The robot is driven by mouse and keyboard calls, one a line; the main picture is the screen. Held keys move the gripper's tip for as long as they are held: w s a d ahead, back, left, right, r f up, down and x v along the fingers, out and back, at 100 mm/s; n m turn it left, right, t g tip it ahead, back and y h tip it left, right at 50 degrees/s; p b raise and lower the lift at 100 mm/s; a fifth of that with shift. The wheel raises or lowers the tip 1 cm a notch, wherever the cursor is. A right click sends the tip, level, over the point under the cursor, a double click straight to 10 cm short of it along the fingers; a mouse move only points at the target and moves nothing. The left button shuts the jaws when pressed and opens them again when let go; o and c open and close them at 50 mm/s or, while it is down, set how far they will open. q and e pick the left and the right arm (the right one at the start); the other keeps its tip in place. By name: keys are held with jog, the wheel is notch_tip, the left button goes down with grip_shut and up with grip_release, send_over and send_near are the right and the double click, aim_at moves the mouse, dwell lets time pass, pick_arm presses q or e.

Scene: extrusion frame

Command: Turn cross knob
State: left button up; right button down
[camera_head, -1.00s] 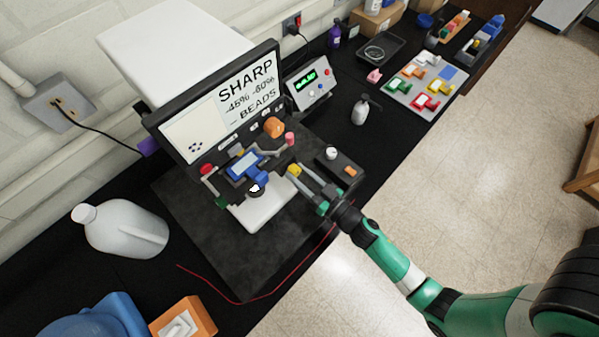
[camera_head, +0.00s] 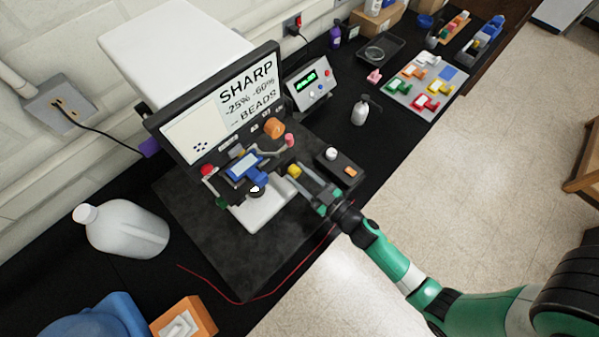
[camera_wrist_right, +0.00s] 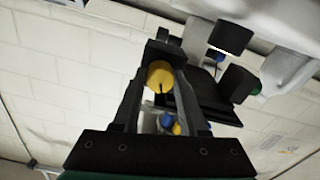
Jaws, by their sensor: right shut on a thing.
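A microscope-like instrument stands on a dark base plate (camera_head: 180,215), with a blue-bodied centre part (camera_head: 243,166) and several coloured knobs. The yellow knob (camera_head: 294,170) is on its right side; I take it as the cross knob, though no label shows. My right gripper (camera_head: 302,176) reaches it from the lower right and is shut on it. In the right wrist view the yellow knob (camera_wrist_right: 160,76) sits between my two fingers, its dark mark visible. The screen (camera_head: 222,104) reads SHARP, -25% -60%, BEADS, with dark dots at its lower left. My left gripper is not in view.
An orange knob (camera_head: 274,129) and a red knob (camera_head: 208,170) are near the screen. A small dark box (camera_head: 338,172) with a white knob stands close to my right gripper. A white jug (camera_head: 125,230) is at the left. A red wire (camera_head: 270,298) runs along the front.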

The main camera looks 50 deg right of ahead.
jog(key=n, duration=0.6)
jog(key=shift+n, duration=0.3)
dwell(0.4)
jog(key=shift+c, duration=2.2)
grip_release()
jog(key=shift+s, duration=0.1)
jog(key=s, duration=1.1)
jog(key=shift+s+a+p, duration=0.2)
jog(key=shift+a+p, duration=0.15)
jog(key=shift+a, duration=0.1)
